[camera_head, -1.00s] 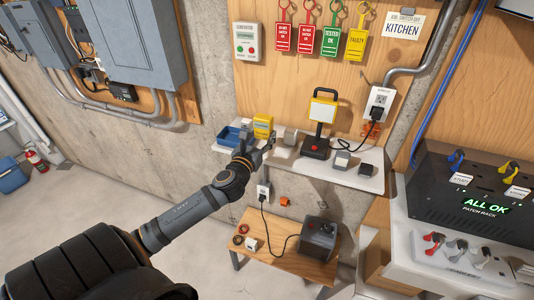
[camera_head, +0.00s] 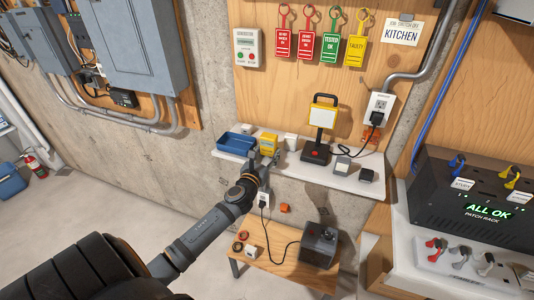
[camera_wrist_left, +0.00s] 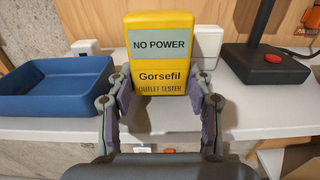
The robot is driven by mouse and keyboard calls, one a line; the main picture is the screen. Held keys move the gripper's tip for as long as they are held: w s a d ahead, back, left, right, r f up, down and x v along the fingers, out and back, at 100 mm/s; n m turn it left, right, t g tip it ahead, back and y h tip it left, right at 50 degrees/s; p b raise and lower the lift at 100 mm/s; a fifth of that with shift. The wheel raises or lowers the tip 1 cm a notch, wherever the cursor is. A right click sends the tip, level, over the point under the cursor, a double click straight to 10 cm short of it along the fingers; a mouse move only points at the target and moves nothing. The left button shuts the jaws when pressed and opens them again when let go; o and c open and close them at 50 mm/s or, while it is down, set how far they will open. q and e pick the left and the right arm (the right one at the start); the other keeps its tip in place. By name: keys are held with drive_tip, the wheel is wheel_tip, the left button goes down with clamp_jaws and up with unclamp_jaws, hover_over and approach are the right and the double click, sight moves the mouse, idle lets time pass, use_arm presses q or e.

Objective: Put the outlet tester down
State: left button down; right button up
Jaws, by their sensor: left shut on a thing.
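The yellow outlet tester (camera_head: 268,144) is upright at the shelf (camera_head: 345,182), just right of the blue tray (camera_head: 236,145). In the left wrist view the tester (camera_wrist_left: 160,72) faces me and its screen reads NO POWER. My left gripper (camera_head: 265,163) has one finger on each side of the tester's lower part and is shut on it; it also shows in the left wrist view (camera_wrist_left: 161,112). The tester's base looks level with the shelf top, but I cannot tell for certain whether it touches. My right gripper is not in view.
A small white block (camera_head: 291,142) and a work lamp (camera_head: 322,113) stand right of the tester. A low wooden bench (camera_head: 270,268) stands below. The shelf front near the tester is clear.

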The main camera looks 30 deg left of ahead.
sight(267, 154)
use_arm(q)
drive_tip(key=shift+f, duration=0.45)
drive_tip(key=c, duration=0.6)
unclamp_jaws()
drive_tip(key=shift+o, duration=0.2)
drive_tip(key=shift+r, duration=0.2)
drive_tip(key=shift+r+p, duration=0.45)
drive_tip(key=shift+r, duration=0.2)
drive_tip(key=s, duration=0.1)
drive_tip(key=s+b, duration=0.1)
drive_tip(key=s+d+f+b, duration=0.1)
drive_tip(key=shift+s+f, duration=0.1)
drive_tip(key=shift+s, duration=0.3)
drive_tip(key=b+v, duration=0.1)
drive_tip(key=v, duration=0.7)
drive_tip(key=shift+r, duration=0.35)
